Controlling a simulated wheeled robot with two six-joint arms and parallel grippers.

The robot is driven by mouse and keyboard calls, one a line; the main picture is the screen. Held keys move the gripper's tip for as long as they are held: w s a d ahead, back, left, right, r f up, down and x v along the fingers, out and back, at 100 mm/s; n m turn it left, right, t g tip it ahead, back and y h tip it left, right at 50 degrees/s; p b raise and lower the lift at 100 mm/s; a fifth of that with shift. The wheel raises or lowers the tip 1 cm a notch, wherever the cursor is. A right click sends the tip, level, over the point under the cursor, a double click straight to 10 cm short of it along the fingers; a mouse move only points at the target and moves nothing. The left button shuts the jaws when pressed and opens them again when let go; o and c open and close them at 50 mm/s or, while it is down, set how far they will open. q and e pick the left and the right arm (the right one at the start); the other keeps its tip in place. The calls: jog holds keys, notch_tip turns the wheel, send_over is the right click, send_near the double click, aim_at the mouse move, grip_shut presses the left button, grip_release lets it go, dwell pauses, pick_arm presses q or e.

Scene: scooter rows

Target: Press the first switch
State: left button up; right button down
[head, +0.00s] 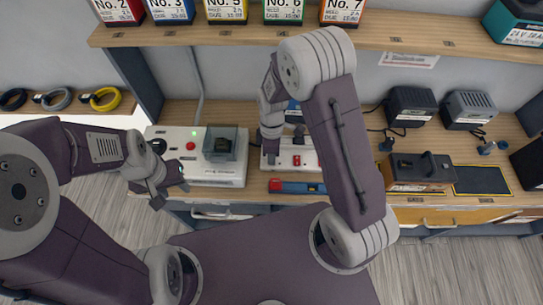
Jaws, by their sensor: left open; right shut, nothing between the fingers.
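A white switch box (283,165) sits on the bench in the middle of the head view, with red switches (297,160) along its top. My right gripper (270,155) is shut and empty, pointing down at the left end of this box. It hides that end, so I cannot tell whether it touches a switch there. My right forearm covers the box's right part. My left gripper (171,193) is open and empty, at the front left of a white unit (215,173) with a red button (190,146), a green light and a clear cover.
A red and blue tool (290,187) lies in front of the switch box. Black and grey power adapters (411,105) with cables stand to the right, near a dark box (420,171). An upper shelf (210,34) holds numbered batteries. Coiled cables (57,100) lie at far left.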

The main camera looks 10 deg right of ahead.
jog(key=shift+s+f, duration=0.15)
dwell(0.3)
jog(key=shift+w, duration=0.4)
jog(key=shift+w+d+r, duration=0.2)
jog(key=shift+w, duration=0.25)
